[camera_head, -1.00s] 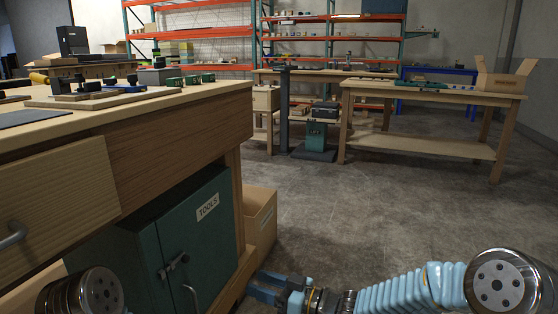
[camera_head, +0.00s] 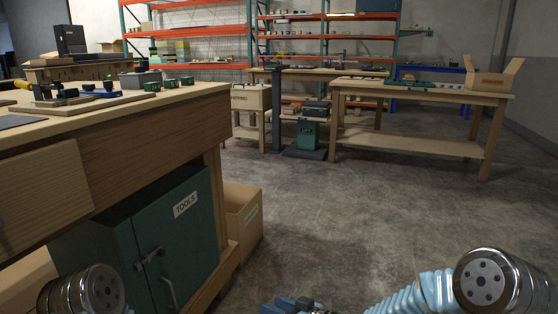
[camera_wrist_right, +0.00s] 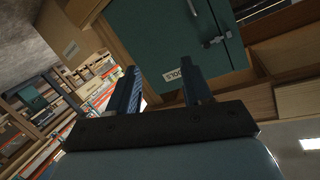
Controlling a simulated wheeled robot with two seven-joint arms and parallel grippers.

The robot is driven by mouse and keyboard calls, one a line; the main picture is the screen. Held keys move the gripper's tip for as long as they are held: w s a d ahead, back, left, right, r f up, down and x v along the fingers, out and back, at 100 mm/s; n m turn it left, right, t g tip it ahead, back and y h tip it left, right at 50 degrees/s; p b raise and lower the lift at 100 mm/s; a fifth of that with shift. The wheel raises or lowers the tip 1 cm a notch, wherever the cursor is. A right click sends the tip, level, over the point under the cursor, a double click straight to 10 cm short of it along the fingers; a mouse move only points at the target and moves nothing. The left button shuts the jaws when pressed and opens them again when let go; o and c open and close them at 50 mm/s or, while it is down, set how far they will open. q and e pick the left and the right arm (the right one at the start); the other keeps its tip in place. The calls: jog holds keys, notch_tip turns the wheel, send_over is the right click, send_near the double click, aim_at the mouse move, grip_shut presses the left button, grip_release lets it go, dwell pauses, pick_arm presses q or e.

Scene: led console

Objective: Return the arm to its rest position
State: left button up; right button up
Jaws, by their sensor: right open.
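My right arm comes in from the lower right in the head view, with a light blue ribbed sleeve and a metal joint. My right gripper (camera_head: 292,305) shows only in part at the bottom edge of the head view. In the right wrist view, the right gripper (camera_wrist_right: 163,92) has two dark fingers standing apart with nothing between them. Beyond them are the green tool cabinet and its label. A metal joint of my left arm shows at the lower left of the head view. My left gripper is out of view.
A wooden workbench (camera_head: 150,127) with the green TOOLS cabinet (camera_head: 180,240) under it stands at left. A cardboard box (camera_head: 242,215) sits beside it on the floor. A second table (camera_head: 420,90) stands farther back. The concrete floor in the middle right is clear.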

jog(key=s+d+f+m+g+h+p, duration=0.2)
jog(key=s+d+f+m+h+p, duration=0.35)
jog(key=f, duration=0.55)
jog(key=s+d+f+m+g+h, duration=0.1)
jog(key=s+d+f+g, duration=0.2)
jog(key=s, duration=0.6)
jog(key=s+d+f+m+g+h+p, duration=0.1)
jog(key=s+d+f+m+g+h, duration=0.1)
jog(key=s, duration=0.6)
notch_tip(320, 180, down, 2)
jog(key=shift+s+d+f+g, duration=0.1)
jog(key=shift+s+d+g, duration=0.35)
jog(key=shift+d, duration=0.35)
jog(key=shift+w, duration=0.1)
